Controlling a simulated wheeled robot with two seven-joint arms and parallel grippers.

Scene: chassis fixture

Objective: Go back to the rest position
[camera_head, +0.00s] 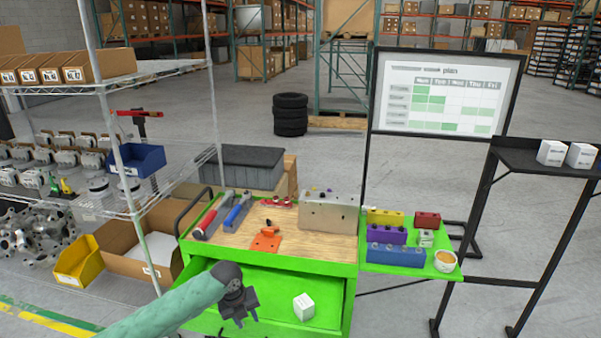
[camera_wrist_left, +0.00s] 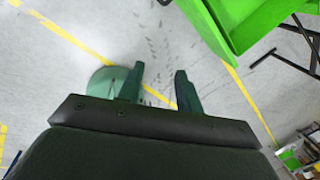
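My left gripper (camera_head: 239,305) is in front of the green workbench (camera_head: 349,300), over its open drawer as seen in the head view. Its arm comes in from the lower left. In the left wrist view, the two fingers of my left gripper (camera_wrist_left: 158,88) stand apart with only floor between them, and a green edge of the bench is at the top right. A small white box (camera_head: 303,307) lies in the open drawer. My right gripper shows in neither view.
The wooden top (camera_head: 290,240) holds an orange part (camera_head: 266,239), tools and a metal chassis block (camera_head: 329,212). A green side shelf (camera_head: 395,268) holds coloured blocks and a cup (camera_head: 445,261). A wire rack stands left, a black stand (camera_head: 541,165) right. Grey floor lies around.

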